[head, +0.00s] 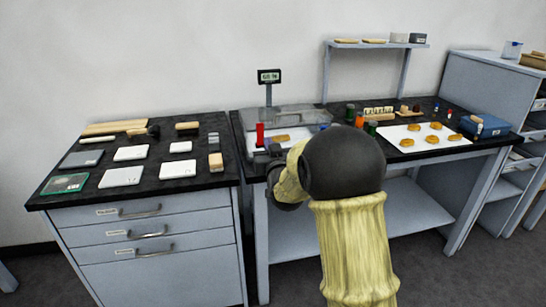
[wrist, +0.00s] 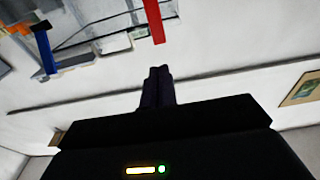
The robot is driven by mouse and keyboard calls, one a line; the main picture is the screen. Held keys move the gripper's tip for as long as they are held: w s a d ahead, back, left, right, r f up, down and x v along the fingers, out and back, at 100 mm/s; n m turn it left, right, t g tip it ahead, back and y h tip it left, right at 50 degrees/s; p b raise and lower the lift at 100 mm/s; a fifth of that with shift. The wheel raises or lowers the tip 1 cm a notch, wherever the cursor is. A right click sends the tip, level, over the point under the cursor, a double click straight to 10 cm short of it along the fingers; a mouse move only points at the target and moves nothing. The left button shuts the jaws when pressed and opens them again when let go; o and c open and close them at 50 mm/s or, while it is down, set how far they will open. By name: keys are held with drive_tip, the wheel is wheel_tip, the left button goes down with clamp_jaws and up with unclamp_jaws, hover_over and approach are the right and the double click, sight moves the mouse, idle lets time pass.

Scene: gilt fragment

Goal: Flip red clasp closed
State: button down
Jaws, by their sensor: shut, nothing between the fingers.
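The red clasp (head: 260,134) stands upright at the front left of a clear-topped case (head: 303,116) on the dark worktop. In the wrist view the red clasp (wrist: 155,20) is a straight red bar just beyond my fingertips, with a visible gap between. A blue clasp (wrist: 45,50) shows to the left there; in the head view a little blue (head: 325,126) shows at the case's right. My gripper (wrist: 158,72) is shut and empty. In the head view my gripper (head: 275,150) is at the case's front, partly hidden by my arm. A golden-brown piece (head: 281,138) shows at the case.
A display on a post (head: 269,77) stands behind the case. A white tray (head: 432,143) with several round brown pieces lies to the right, with small jars (head: 360,119) between. The left counter (head: 215,187) holds several pale tiles. A shelf (head: 376,44) stands behind.

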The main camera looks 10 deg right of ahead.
drive_tip(key=s, duration=0.5)
drive_tip(key=shift+s+d, duration=0.1)
drive_tip(key=shift+s, duration=0.15)
drive_tip(key=s+d+f+g+h, duration=0.1)
drive_tip(key=s+d+f+g, duration=0.1)
drive_tip(key=s+f+g, duration=0.6)
drive_tip(key=s+d+f+m+g, duration=0.1)
drive_tip(key=s+f+g, duration=0.25)
drive_tip(key=s, duration=0.85)
drive_tip(key=s+d+f+g+h, duration=0.1)
drive_tip(key=s+d+f+g, duration=0.1)
drive_tip(key=s+f+g, duration=0.6)
wheel_tip(320, 180, up, 25)
drive_tip(key=s+t+p, duration=0.2)
drive_tip(key=p, duration=2.1)
drive_tip(key=shift+s+t, duration=0.15)
drive_tip(key=shift+t, duration=0.2)
